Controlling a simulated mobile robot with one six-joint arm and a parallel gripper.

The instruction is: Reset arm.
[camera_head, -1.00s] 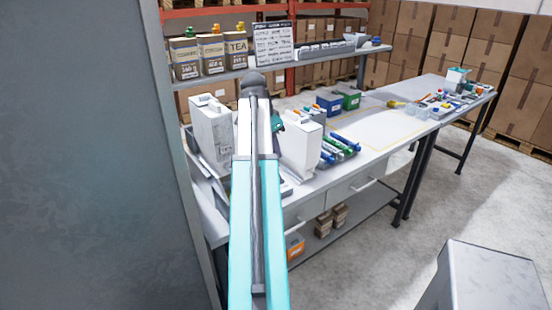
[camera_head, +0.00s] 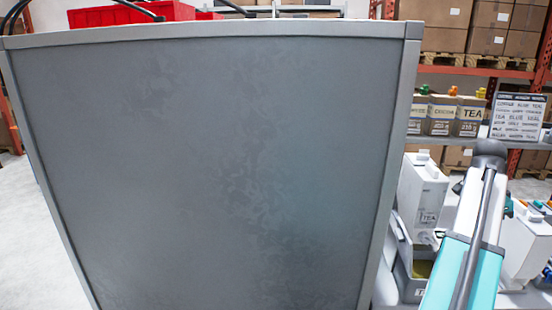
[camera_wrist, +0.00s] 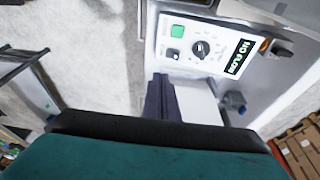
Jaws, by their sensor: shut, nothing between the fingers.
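My gripper (camera_wrist: 163,98) shows in the wrist view, its teal housing filling the bottom of the picture behind a dark edge. Its fingers are shut and hold nothing. Beyond it is a white machine panel (camera_wrist: 184,62) with a green button (camera_wrist: 177,31), a black knob (camera_wrist: 201,49) and a tilted display (camera_wrist: 238,57) that seems to read "NO FLOW". In the head view my raised arm is at the right edge, in front of the bench; the gripper's fingers cannot be made out there.
A large grey panel (camera_head: 215,165) fills most of the head view. Right of it stand a white tea dispenser (camera_head: 424,195), a shelf with a TEA bag (camera_head: 469,117) and other bags, and a sign (camera_head: 517,116). Red bins (camera_head: 130,14) show above the panel. Open floor (camera_head: 35,240) lies left.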

